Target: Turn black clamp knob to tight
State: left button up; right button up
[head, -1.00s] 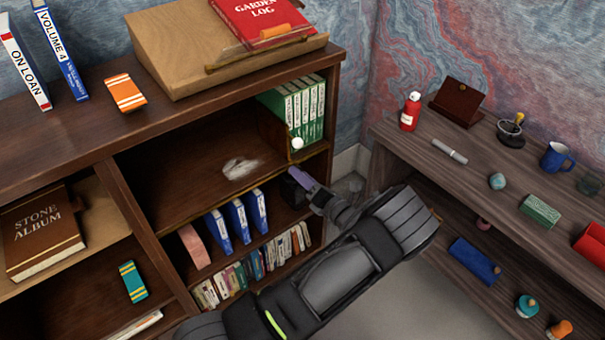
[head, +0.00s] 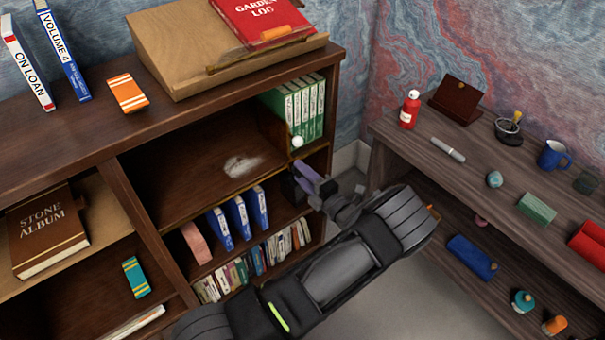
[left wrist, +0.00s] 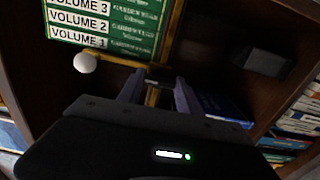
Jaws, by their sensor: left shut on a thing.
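My left gripper (head: 312,179) is at the front edge of the bookcase's middle shelf, below the green volumes. In the left wrist view its two fingers (left wrist: 158,92) are closed around a small dark piece with brass showing by it. This is where the black clamp knob (left wrist: 157,76) sits; most of it is hidden between the fingers, and its turn position cannot be read. A brass bar (left wrist: 172,35) runs along the green volumes (left wrist: 105,22), with a white ball (left wrist: 85,63) at its end. The ball also shows in the head view (head: 297,141). My right gripper is not in view.
A black block (left wrist: 262,62) is close to the fingers, beside the lower shelf. Blue books (head: 239,217) stand on that shelf, left of the gripper. A grey wooden desk (head: 400,140) with small items is at the right. Floor shows between desk and bookcase.

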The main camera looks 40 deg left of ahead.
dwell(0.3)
pick_arm(q)
jog(key=o, duration=1.4)
jog(key=b+v, duration=0.1)
jog(key=v, duration=0.6)
jog(key=shift+s+d, duration=0.1)
jog(key=shift+d, duration=0.3)
